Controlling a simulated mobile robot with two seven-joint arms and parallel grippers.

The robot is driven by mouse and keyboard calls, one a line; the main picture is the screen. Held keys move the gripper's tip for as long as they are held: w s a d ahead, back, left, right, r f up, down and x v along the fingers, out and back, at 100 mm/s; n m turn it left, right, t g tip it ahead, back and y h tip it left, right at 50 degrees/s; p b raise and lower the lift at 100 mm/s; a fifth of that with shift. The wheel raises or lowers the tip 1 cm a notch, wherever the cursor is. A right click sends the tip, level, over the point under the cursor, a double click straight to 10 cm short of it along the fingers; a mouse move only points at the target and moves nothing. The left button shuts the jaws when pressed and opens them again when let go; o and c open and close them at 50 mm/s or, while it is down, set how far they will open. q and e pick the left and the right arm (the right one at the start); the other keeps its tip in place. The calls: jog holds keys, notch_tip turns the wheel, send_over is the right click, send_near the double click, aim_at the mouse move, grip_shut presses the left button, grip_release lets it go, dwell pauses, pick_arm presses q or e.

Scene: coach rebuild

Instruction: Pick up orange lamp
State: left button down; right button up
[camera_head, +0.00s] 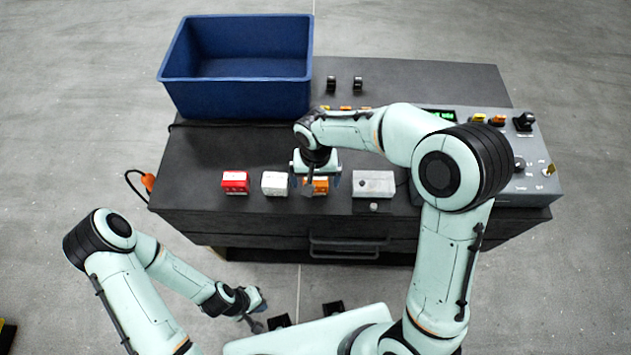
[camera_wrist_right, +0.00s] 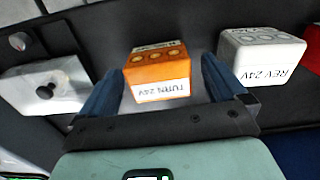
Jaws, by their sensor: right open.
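The orange lamp (camera_head: 320,186) is a small block on the dark table, partly hidden under my right gripper in the head view. In the right wrist view the orange lamp (camera_wrist_right: 157,75) has a white label with dark lettering. It lies between and ahead of the fingers of my right gripper (camera_wrist_right: 158,85), which is open. In the head view my right gripper (camera_head: 315,178) points down over the lamp. I see no contact between fingers and lamp. My left gripper (camera_head: 255,318) is low, in front of the table and away from it; its jaws are too small to judge.
A white block (camera_head: 275,184) and a red block (camera_head: 235,182) stand left of the lamp. A grey box with a black knob (camera_head: 373,184) stands right. A blue bin (camera_head: 240,98) is at the back left of the table (camera_head: 190,155). A grey control panel (camera_head: 520,160) is at the right.

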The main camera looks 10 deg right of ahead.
jog(key=c, duration=1.1)
